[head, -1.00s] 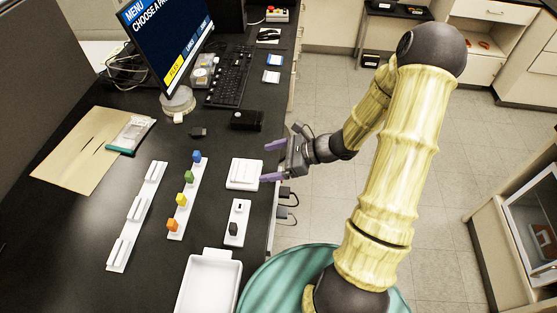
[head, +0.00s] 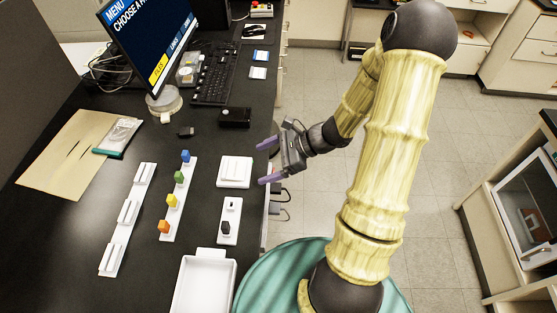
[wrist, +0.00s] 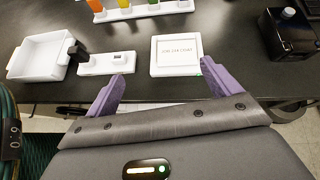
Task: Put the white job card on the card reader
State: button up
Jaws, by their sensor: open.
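My gripper (head: 268,161) is open and empty, just right of the pad at the table edge. In the wrist view its purple fingers (wrist: 163,72) are spread, with the pad beyond them.
A black box (head: 235,117) stands behind the pad. A white strip with a black piece (head: 228,222) and a white tray (head: 205,285) are in front. A rack of coloured pegs (head: 172,202) and a white slotted rack (head: 128,215) stand left. Monitor (head: 145,45) and keyboard (head: 215,78) are behind.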

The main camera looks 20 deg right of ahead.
jog(key=s+r+n+g+h, duration=0.1)
jog(key=s+n+g+h, duration=0.35)
jog(key=s+n, duration=0.35)
notch_tip(320, 180, up, 7)
jog(key=d+n+t+h, duration=0.1)
jog(key=n+t+h, duration=0.3)
jog(key=n, duration=0.8)
jog(key=h, duration=0.2)
jog(key=shift+s+d+h, duration=0.25)
jog(key=shift+s+h, duration=0.05)
jog(key=shift+h, duration=0.05)
